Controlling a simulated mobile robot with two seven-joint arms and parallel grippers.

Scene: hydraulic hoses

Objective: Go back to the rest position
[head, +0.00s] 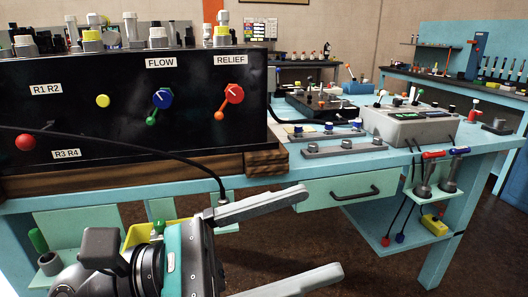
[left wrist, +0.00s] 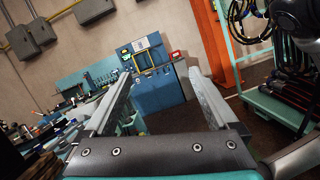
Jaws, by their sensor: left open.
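My left gripper (head: 312,240) comes in at the bottom of the head view, in front of the turquoise workbench (head: 300,170). Its two grey fingers are wide apart and point right, with nothing between them. In the left wrist view the same fingers (left wrist: 165,100) are spread, with only the room seen beyond them. A black hydraulic panel (head: 130,110) with FLOW and RELIEF knobs stands on the bench above and behind the gripper. A black hose (head: 130,138) runs across the panel and drops to a fitting beside the upper finger. My right gripper is not in either view.
A drawer with a black handle (head: 352,192) is in the bench front. Dark floor (head: 300,255) is open before the bench. A hose cart (left wrist: 270,105) stands right in the wrist view.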

